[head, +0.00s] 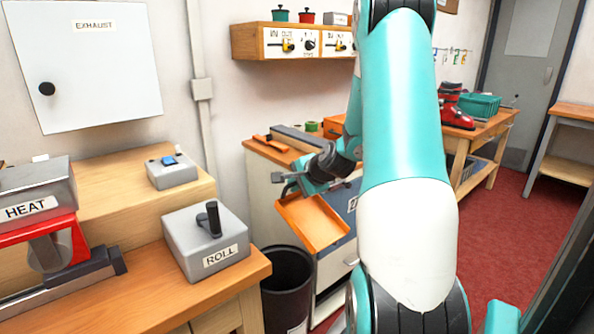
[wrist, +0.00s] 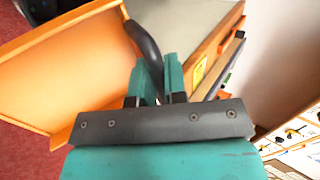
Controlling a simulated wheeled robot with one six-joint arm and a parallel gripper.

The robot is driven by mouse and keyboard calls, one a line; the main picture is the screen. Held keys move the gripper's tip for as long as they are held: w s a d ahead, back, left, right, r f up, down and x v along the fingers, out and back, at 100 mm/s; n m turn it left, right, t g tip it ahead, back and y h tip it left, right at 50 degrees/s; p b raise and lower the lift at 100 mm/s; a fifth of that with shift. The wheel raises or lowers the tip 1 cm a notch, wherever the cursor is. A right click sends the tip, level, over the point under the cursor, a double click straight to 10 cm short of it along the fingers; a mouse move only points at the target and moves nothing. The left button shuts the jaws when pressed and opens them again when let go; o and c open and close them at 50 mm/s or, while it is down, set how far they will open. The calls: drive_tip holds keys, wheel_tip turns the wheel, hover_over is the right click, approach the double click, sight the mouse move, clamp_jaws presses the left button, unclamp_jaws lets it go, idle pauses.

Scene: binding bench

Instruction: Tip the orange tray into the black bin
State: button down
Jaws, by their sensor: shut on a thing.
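The orange tray (head: 318,226) hangs from my gripper (head: 308,190) in the head view, in front of the pale cabinet. It looks slanted, and its visible inside is bare. In the wrist view the tray (wrist: 70,75) fills the left side. My gripper (wrist: 155,88) is shut on the tray's dark curved handle (wrist: 143,42). The black bin (head: 286,290) stands on the floor below and left of the tray in the head view, beside the wooden bench. Its open top shows, but its contents are hidden. A dark shape at the wrist view's top left may be the bin.
The wooden bench (head: 145,290) bears a grey ROLL box (head: 205,243) with a black lever, left of the bin. The cabinet (head: 265,205) behind the gripper has tools on top. A wall shelf (head: 250,42) hangs above. Red floor (head: 500,225) is open at right.

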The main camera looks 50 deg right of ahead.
drive_tip(key=shift+r+g+y+p, duration=0.4)
drive_tip(key=shift+r+g+p, duration=1.2)
drive_tip(key=shift+p, duration=3.6)
drive_tip(key=shift+f+g+p, duration=0.3)
drive_tip(key=shift+g+p, duration=0.3)
drive_tip(key=shift+f, duration=0.1)
drive_tip(key=shift+a+f, duration=0.1)
